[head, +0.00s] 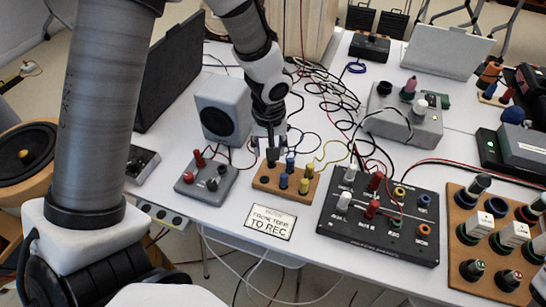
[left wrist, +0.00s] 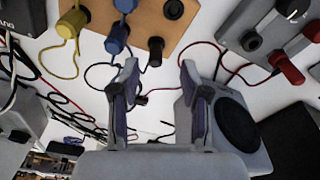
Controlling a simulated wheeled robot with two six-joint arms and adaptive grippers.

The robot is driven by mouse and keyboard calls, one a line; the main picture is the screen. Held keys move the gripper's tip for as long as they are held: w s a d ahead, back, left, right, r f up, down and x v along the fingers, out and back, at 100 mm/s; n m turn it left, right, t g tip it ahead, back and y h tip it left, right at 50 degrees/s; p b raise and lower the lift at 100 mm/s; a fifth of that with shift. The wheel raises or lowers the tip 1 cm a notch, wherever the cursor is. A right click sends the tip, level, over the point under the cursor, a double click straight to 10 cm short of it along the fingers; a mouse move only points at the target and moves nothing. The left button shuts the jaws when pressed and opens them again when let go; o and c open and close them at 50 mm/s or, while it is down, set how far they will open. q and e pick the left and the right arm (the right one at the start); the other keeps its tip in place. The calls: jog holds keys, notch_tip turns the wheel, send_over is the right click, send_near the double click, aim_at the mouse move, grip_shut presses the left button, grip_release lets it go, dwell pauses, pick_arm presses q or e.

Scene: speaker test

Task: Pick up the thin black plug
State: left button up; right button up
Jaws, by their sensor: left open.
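A thin dark plug (left wrist: 156,47), black or very dark brown, stands at the edge of the wooden block (left wrist: 140,10) in the left wrist view. In the head view the plug (head: 272,156) shows just under my left gripper (head: 269,146), at the back of the wooden block (head: 263,185). My left gripper (left wrist: 159,68) is open, its two fingers apart, with the plug's top between and just beyond the tips. It is not gripped. Blue plugs (left wrist: 117,40) and a yellow plug (left wrist: 72,22) stand beside it. My right gripper is not in view.
A grey box (head: 207,186) with red and black plugs stands left of the block. A speaker (head: 222,115) stands behind. A black panel (head: 385,215) with plugs is to the right. A sign (head: 270,221) lies in front. Loose cables run behind the block.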

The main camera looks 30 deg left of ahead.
pick_arm(q)
jog(key=f, duration=0.2)
jog(key=w+f, duration=0.1)
jog(key=f, duration=0.1)
jog(key=shift+w+f+b, duration=0.2)
jog(key=shift+f+b, duration=0.2)
jog(key=shift+s+r, duration=0.1)
grip_shut()
jog(key=shift+r, duration=0.1)
